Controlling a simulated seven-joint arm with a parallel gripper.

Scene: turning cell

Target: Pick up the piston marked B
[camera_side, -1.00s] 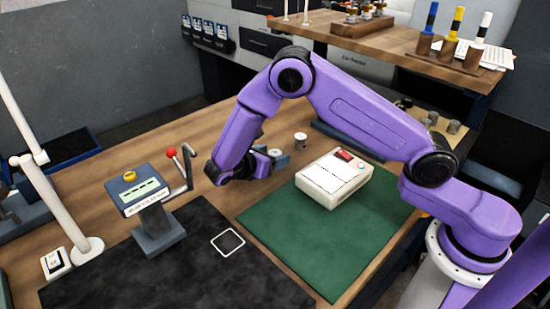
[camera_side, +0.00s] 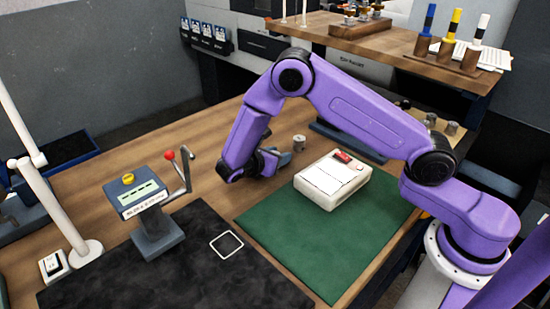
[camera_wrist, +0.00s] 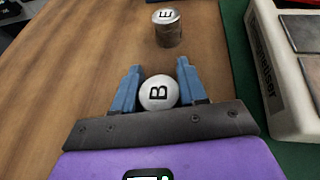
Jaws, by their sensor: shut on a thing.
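The piston marked B (camera_wrist: 158,93) shows its round white top with a black letter in the wrist view. It sits between the two blue fingers of my gripper (camera_wrist: 159,72), which is shut on it. In the side view my gripper (camera_side: 283,160) is low over the wooden table, and piston B is hidden there. I cannot tell whether the piston touches the table. A second metal piston, marked E (camera_wrist: 167,29), stands just beyond my fingers. It also shows in the side view (camera_side: 299,143).
A white boxed device (camera_side: 334,180) stands close to the right on a green mat (camera_side: 325,245). Bare wood (camera_side: 120,165) lies behind the stand.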

